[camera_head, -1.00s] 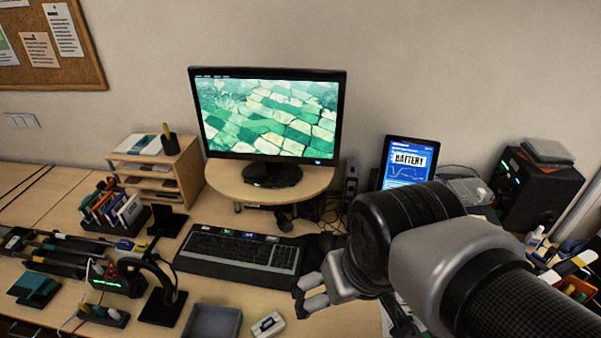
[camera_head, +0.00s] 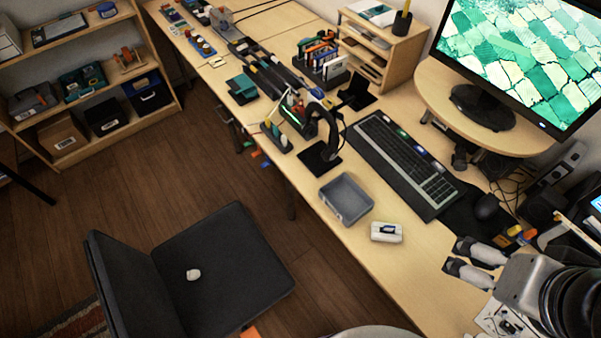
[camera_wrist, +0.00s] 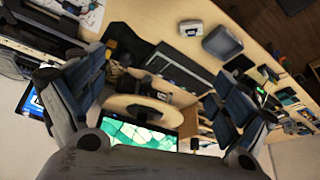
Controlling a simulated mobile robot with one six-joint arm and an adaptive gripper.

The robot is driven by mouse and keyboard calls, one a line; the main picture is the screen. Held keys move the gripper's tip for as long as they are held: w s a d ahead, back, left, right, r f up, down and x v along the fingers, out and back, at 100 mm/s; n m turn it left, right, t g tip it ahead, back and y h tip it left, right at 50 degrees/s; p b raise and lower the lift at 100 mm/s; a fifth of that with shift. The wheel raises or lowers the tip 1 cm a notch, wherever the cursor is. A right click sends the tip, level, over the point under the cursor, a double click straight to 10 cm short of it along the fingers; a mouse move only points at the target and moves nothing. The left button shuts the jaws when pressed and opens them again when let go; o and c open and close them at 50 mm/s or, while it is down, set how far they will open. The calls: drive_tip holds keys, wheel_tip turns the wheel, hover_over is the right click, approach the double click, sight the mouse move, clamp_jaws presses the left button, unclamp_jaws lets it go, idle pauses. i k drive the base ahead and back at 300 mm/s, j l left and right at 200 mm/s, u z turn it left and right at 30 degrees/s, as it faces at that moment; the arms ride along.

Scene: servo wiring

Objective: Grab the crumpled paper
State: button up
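A small white lump, which looks like the crumpled paper (camera_head: 193,274), lies on the seat of the black chair (camera_head: 235,255) in the head view. My gripper (camera_head: 460,259) is over the right part of the desk, far to the right of the paper. In the wrist view my gripper (camera_wrist: 160,82) has its fingers spread wide apart with nothing between them. It is open and empty. The paper does not show in the wrist view.
The desk (camera_head: 385,275) carries a grey tray (camera_head: 346,199), a small white box (camera_head: 387,232), a keyboard (camera_head: 405,160) and a headset stand (camera_head: 320,153). The desk's front edge lies between my gripper and the chair. Wooden floor (camera_head: 190,165) is clear behind the chair.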

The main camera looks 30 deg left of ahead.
sight(193, 275)
drive_tip(key=u, duration=0.45)
drive_tip(key=j+u, duration=0.1)
drive_tip(key=u, duration=1.35)
drive_tip(key=j+u, duration=0.1)
drive_tip(key=u, duration=0.85)
drive_tip(key=k+j+z, duration=0.1)
drive_tip(key=j, duration=0.3)
drive_tip(key=k+j+z, duration=0.1)
drive_tip(key=j, duration=0.3)
drive_tip(key=i+j+z, duration=0.4)
drive_tip(key=j, duration=0.25)
drive_tip(key=i+j+z, duration=0.2)
drive_tip(key=j, duration=0.15)
drive_tip(key=j+z, duration=0.2)
drive_tip(key=j, duration=0.15)
drive_tip(key=i+j+z, duration=0.25)
drive_tip(key=j, duration=0.2)
drive_tip(key=j+z, duration=0.2)
drive_tip(key=j, duration=0.2)
drive_tip(key=i+j+z, duration=0.1)
drive_tip(key=j, duration=0.25)
drive_tip(key=i, duration=0.1)
